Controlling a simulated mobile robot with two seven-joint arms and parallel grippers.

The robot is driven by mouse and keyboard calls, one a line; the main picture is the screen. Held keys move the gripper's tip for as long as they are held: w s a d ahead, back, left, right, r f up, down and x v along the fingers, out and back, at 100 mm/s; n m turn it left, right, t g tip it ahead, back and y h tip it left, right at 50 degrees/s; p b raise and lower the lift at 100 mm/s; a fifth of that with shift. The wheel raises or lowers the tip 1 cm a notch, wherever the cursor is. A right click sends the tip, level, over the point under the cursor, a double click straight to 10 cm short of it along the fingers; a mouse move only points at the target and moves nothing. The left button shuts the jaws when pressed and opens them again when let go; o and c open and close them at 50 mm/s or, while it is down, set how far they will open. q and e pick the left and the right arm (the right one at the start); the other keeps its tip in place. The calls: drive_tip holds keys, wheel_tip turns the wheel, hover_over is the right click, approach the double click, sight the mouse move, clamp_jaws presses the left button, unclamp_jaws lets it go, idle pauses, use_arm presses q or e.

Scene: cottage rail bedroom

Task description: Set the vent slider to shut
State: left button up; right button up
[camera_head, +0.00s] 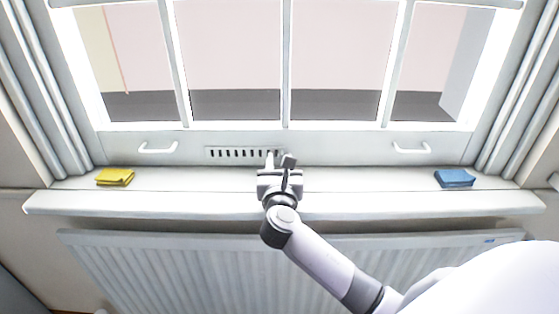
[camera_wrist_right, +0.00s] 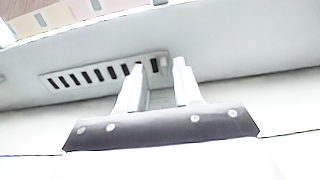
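The vent (camera_head: 240,153) is a pale strip with a row of dark slots, set in the window's bottom rail; it also shows in the right wrist view (camera_wrist_right: 88,76). Its slots look dark and open. My right gripper (camera_head: 279,158) is at the vent's right end, above the sill. In the right wrist view my right gripper (camera_wrist_right: 159,68) has its two fingers apart, with the vent's right end showing between and beyond the tips. A small light piece there may be the slider knob, but I cannot tell if the fingers touch it. My left gripper is out of view.
The white sill (camera_head: 370,205) carries a folded yellow cloth (camera_head: 115,177) at left and a folded blue cloth (camera_head: 455,178) at right. White handles (camera_head: 157,148) (camera_head: 412,148) flank the vent. A radiator (camera_head: 180,270) is below. The sill between cloths and gripper is clear.

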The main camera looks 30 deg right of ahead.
drive_tip(key=v, duration=0.6)
drive_tip(key=shift+a, duration=0.1)
idle(0.4)
